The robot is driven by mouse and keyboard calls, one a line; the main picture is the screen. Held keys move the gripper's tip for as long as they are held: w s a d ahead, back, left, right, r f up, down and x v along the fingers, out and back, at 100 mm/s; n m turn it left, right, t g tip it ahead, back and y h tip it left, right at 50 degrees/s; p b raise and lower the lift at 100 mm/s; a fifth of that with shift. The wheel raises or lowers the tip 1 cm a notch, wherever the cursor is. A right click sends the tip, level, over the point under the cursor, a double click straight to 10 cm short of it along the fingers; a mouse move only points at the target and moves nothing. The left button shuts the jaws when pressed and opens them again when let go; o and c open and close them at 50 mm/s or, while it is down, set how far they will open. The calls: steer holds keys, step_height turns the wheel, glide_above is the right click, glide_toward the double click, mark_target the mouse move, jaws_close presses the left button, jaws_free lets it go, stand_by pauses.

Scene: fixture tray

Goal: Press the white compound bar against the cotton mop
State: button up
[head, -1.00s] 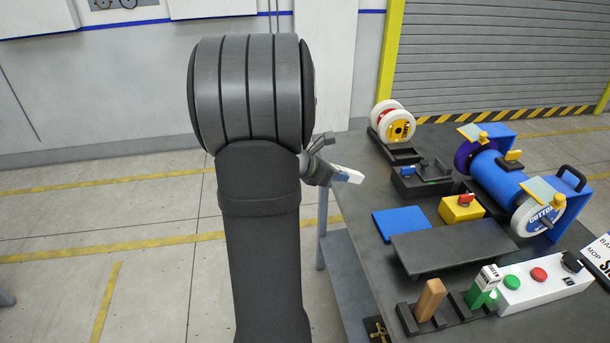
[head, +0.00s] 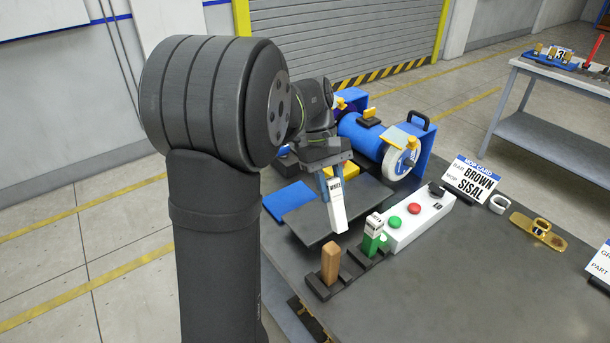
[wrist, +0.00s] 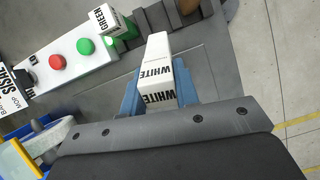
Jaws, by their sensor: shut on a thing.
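The white compound bar (head: 337,207), labelled WHITE, is held in my gripper (head: 331,180) and points down above the dark grey plate. The wrist view also shows the bar (wrist: 157,62) between the blue fingers of my gripper (wrist: 158,90). The cotton mop (head: 397,160) is a white wheel on the right end of the blue polishing machine (head: 368,138). The bar is apart from the mop, nearer the front of the table.
A rack (head: 349,272) holds a brown bar (head: 330,262) and a green bar (head: 372,235). A white control box (head: 420,222) with green and red buttons stands beside it. A card reading BROWN SISAL (head: 471,180) stands to the right.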

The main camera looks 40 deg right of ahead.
steer(key=s+m+t, duration=0.1)
steer(key=s+m, duration=0.1)
steer(key=s+m+t+y, duration=0.1)
steer(key=s+m, duration=0.3)
steer(key=m, duration=0.1)
steer(key=shift+s+a+r+t+y, duration=0.1)
steer(key=shift+r+t+y, duration=0.2)
steer(key=shift+r+t, duration=0.1)
steer(key=s+r+m, duration=0.1)
steer(key=m, duration=0.2)
steer(key=s+r+m+t+h, duration=0.1)
steer(key=m, duration=0.2)
steer(key=s+a+r+m+t+h, duration=0.1)
steer(key=r+m, duration=0.1)
steer(key=m, duration=0.1)
steer(key=shift+s+a, duration=0.1)
steer(key=shift+s, duration=0.25)
steer(key=shift+r, duration=0.1)
